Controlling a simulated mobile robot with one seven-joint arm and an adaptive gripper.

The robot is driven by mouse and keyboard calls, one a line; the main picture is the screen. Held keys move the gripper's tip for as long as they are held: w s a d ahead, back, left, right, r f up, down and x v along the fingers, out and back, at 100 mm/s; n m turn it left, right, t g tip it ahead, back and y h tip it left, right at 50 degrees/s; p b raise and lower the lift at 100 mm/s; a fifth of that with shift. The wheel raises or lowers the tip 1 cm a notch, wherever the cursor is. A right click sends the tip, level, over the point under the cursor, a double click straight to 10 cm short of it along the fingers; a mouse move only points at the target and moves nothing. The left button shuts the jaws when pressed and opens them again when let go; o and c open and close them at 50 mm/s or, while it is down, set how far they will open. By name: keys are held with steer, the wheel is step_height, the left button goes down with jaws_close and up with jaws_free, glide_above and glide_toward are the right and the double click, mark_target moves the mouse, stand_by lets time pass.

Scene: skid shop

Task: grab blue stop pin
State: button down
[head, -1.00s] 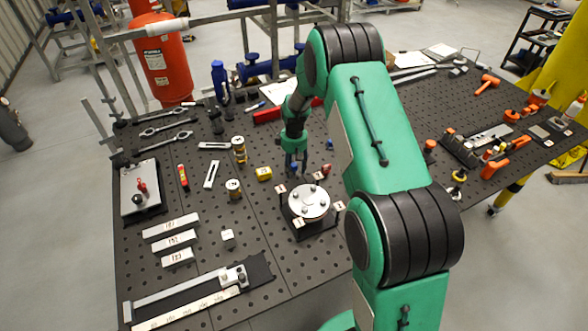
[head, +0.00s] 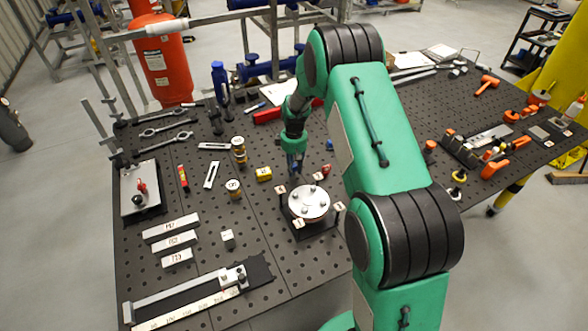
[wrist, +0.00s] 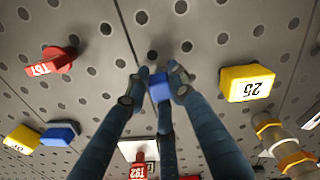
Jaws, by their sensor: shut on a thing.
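The blue stop pin, a small blue piece (wrist: 159,88), is between the fingertips of my gripper (wrist: 156,84) in the wrist view. The fingers are shut on it, and only its blue end shows. In the head view my gripper (head: 294,170) is low over the perforated table, just behind the round silver flange (head: 309,203). The pin is mostly hidden by the fingers there. I cannot tell whether it still touches the table. A second blue piece (wrist: 60,134) lies apart, beside a yellow block, in the wrist view.
A yellow block (head: 264,174) lies left of my gripper and a red piece (head: 325,169) lies to the right. Brass-coloured cylinders (head: 239,150) stand farther left. The flange on its dark base is close in front.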

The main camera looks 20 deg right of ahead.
mark_target(294, 165)
steer(key=shift+r, duration=0.15)
step_height(294, 165, up, 10)
steer(key=shift+f, duration=0.1)
stand_by(0.4)
stand_by(0.6)
